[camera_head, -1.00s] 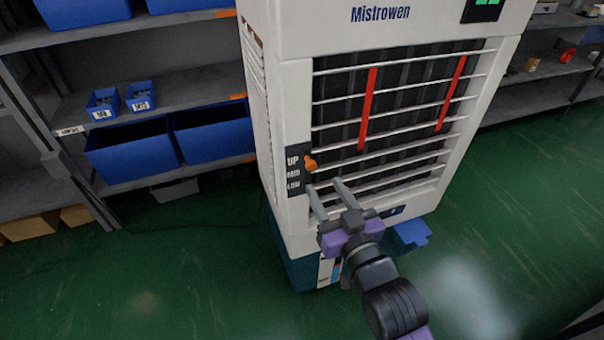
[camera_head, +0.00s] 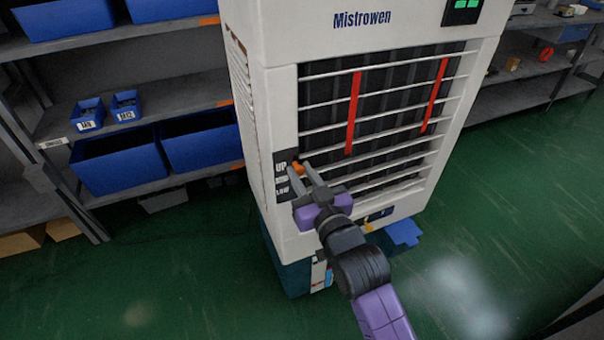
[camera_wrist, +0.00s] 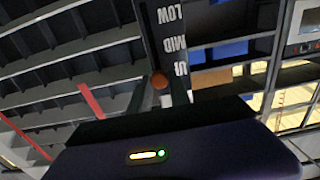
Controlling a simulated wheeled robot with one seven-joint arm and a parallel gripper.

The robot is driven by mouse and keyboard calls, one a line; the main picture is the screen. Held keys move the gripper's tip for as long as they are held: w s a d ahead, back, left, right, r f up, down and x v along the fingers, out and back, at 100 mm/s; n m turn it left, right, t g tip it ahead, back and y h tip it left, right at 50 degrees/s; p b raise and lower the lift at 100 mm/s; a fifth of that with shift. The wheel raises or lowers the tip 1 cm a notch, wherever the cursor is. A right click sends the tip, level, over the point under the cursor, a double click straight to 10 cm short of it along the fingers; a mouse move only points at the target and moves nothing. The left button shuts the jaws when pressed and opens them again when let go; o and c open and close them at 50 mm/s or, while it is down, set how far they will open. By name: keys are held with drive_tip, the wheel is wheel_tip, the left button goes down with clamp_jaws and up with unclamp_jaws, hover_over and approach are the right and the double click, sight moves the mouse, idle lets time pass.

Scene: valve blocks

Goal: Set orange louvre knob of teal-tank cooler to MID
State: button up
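The cooler (camera_head: 285,95) is a tall white cabinet with a teal tank (camera_head: 290,270) at its base. Its orange louvre knob (camera_head: 298,167) sits beside a dark label strip reading UP, MID and LOW from top to bottom. The knob also shows in the wrist view (camera_wrist: 160,81), level with UP, where the lettering is upside down. My gripper (camera_head: 300,170) is at the strip, its fingertips one on each side of the knob. In the wrist view my gripper (camera_wrist: 159,93) shows open, with the knob between the fingers; contact is not clear.
White louvre slats (camera_head: 390,105) with two red strips lie right of the knob. A grey shelf (camera_head: 150,95) with blue bins stands left of the cooler, another shelf (camera_head: 520,90) behind right. Green floor (camera_head: 160,270) is open in front.

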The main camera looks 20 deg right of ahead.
clamp_jaws()
idle(1.1)
wheel_tip(320, 180, down, 4)
drive_tip(key=shift+b, duration=1.2)
drive_tip(key=o, duration=0.7)
unclamp_jaws()
drive_tip(key=shift+c, duration=0.2)
